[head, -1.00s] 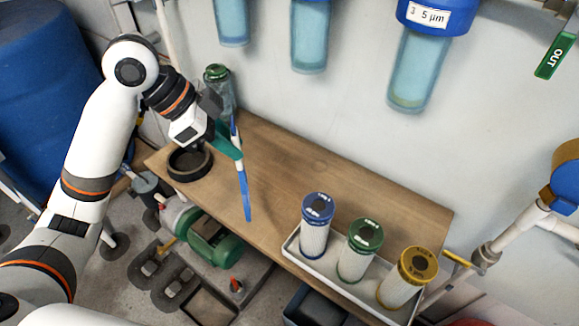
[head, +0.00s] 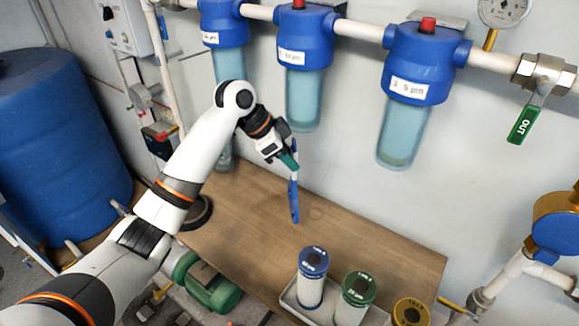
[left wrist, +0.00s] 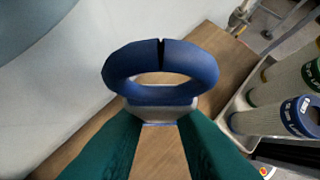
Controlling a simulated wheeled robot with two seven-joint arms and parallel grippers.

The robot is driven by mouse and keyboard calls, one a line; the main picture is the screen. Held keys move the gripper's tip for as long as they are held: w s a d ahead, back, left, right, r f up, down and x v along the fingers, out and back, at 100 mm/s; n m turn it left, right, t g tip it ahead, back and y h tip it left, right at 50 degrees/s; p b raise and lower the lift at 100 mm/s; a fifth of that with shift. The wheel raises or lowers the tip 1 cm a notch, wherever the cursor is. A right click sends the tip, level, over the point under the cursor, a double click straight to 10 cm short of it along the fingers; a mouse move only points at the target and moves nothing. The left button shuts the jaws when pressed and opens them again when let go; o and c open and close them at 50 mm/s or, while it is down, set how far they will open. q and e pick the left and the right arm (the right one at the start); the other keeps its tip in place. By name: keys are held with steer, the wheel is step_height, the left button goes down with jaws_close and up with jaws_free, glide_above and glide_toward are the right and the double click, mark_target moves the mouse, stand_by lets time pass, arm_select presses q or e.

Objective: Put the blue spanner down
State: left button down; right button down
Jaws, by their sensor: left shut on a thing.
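My left gripper (head: 288,160) is shut on the blue spanner (head: 293,198) and holds it over the wooden bench (head: 240,225). In the head view the spanner hangs steeply down from the green fingers, near the wall. In the left wrist view the spanner's thick blue ring (left wrist: 160,88) points away from me, with a narrow gap at its far side. The green fingers (left wrist: 152,125) close on the spanner just behind this ring. The bench surface shows below the spanner, apart from it. My right gripper is not in view.
A white tray (head: 291,303) holds blue-, green- and yellow-topped cartridges at the bench's right front. A black ring (head: 207,214) lies at the bench's left end. Filter housings (head: 303,50) hang on the wall above. The bench's middle is clear.

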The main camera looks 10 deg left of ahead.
mark_target(292, 173)
arm_select(q)
step_height(292, 173, down, 4)
steer(key=shift+r+p, duration=0.25)
steer(key=shift+p, duration=0.35)
steer(key=shift+w+d+f, duration=0.1)
steer(key=shift+w+f, duration=0.05)
steer(key=shift+f, duration=0.2)
steer(key=c, duration=1.2)
jaws_free()
steer(key=shift+f, duration=0.1)
